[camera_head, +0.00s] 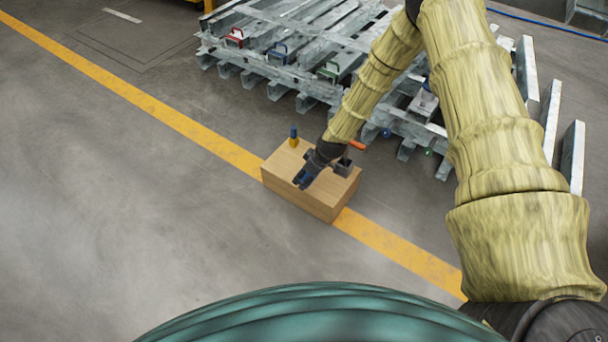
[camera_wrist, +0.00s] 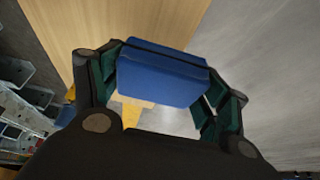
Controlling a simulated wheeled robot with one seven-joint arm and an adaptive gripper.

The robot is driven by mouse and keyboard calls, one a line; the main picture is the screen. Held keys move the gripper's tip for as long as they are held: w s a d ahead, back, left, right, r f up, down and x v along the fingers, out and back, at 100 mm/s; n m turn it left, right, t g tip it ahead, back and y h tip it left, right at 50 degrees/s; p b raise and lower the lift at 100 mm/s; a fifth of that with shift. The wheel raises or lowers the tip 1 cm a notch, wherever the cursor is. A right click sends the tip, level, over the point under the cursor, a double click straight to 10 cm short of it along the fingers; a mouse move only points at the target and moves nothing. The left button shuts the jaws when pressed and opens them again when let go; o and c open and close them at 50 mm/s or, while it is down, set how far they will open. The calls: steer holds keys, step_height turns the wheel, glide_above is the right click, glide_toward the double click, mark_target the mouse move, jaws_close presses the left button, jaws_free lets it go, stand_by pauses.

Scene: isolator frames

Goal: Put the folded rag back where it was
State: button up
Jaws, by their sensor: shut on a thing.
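The folded rag (camera_wrist: 160,76) is a flat blue pad with rounded edges. My gripper (camera_wrist: 160,88) is shut on it, with a dark green finger against each end. In the head view my gripper (camera_head: 305,177) is over the near left edge of a wooden box (camera_head: 311,203), and the rag shows there only as a small dark blue patch. The wrist view shows the box's wood (camera_wrist: 110,22) behind the rag and grey floor to the right. I cannot tell whether the rag touches the box.
On the box stand a small yellow item with a blue top (camera_head: 293,138) and a grey open holder (camera_head: 343,167). An orange handle (camera_head: 357,145) shows behind my wrist. Galvanised metal frames (camera_head: 300,60) lie beyond. The floor (camera_head: 130,220) at left is clear.

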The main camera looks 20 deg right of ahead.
steer(key=w, duration=0.1)
steer(key=w+b, duration=0.1)
steer(key=w, duration=0.3)
steer(key=shift+d+f, duration=0.1)
steer(key=shift+f, duration=0.25)
steer(key=shift+s+f+b, duration=0.1)
steer(key=shift+f+b, duration=1.1)
steer(key=shift+f, duration=0.45)
steer(key=shift+o, duration=0.2)
steer(key=shift+s+f, duration=0.1)
steer(key=shift+f, duration=0.4)
steer(key=shift+c, duration=0.7)
steer(key=o, duration=1)
steer(key=shift+f, duration=0.15)
steer(key=shift+o, duration=0.9)
steer(key=shift+f, duration=0.15)
steer(key=shift+r, duration=0.2)
